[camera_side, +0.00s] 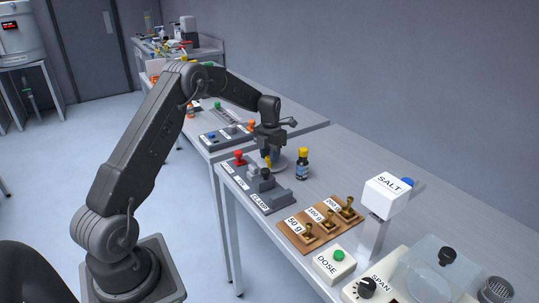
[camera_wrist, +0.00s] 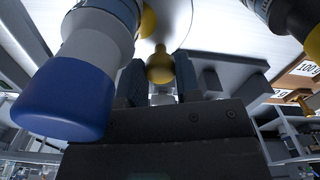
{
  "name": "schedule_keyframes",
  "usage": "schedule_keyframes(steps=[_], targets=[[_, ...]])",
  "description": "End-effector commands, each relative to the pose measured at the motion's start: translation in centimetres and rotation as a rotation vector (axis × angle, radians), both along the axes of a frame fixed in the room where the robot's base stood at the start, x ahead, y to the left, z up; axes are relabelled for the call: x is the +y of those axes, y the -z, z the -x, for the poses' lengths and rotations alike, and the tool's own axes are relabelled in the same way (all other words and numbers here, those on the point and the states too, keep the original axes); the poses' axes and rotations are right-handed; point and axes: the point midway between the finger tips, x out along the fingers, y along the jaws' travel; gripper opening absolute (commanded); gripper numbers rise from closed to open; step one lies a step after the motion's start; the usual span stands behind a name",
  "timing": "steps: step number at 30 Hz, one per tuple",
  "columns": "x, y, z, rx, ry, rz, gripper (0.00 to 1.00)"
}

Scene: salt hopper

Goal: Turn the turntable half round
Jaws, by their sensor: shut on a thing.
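The turntable is a pale round disc (camera_side: 283,163) at the back of the bench, partly hidden by my gripper (camera_side: 269,158). In the wrist view, its pale underside or edge (camera_wrist: 178,12) shows at the top. A yellow knob (camera_wrist: 160,68) sits between the two dark fingers of my gripper (camera_wrist: 160,76), which are shut on it. A bit of yellow also shows at the fingers in the side view. How far the turntable is turned cannot be told.
A dark bottle with yellow cap (camera_side: 303,168) stands right of the turntable. A blue-capped white container (camera_wrist: 68,98) looms close at left in the wrist view. A grey clamp panel (camera_side: 270,203), brass weights (camera_side: 328,222) and the SALT hopper (camera_side: 386,195) stand nearer.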

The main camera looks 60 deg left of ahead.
Motion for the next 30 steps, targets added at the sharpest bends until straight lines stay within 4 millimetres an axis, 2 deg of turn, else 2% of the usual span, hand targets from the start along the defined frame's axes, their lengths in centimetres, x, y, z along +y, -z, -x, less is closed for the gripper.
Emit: schedule_keyframes(steps=[14, 15, 21, 23, 30], targets=[[0.06, -0.23, -0.11, -0.004, -0.007, -0.002, 0.07], [0.06, -0.23, -0.11, -0.004, -0.007, -0.002, 0.34], [0.02, -0.12, -0.07, -0.002, -0.007, -0.001, 0.53], [0.02, -0.09, -0.06, -0.002, -0.007, -0.001, 0.57], [-0.01, -0.17, -0.04, -0.001, -0.006, 0.0, 0.57]])
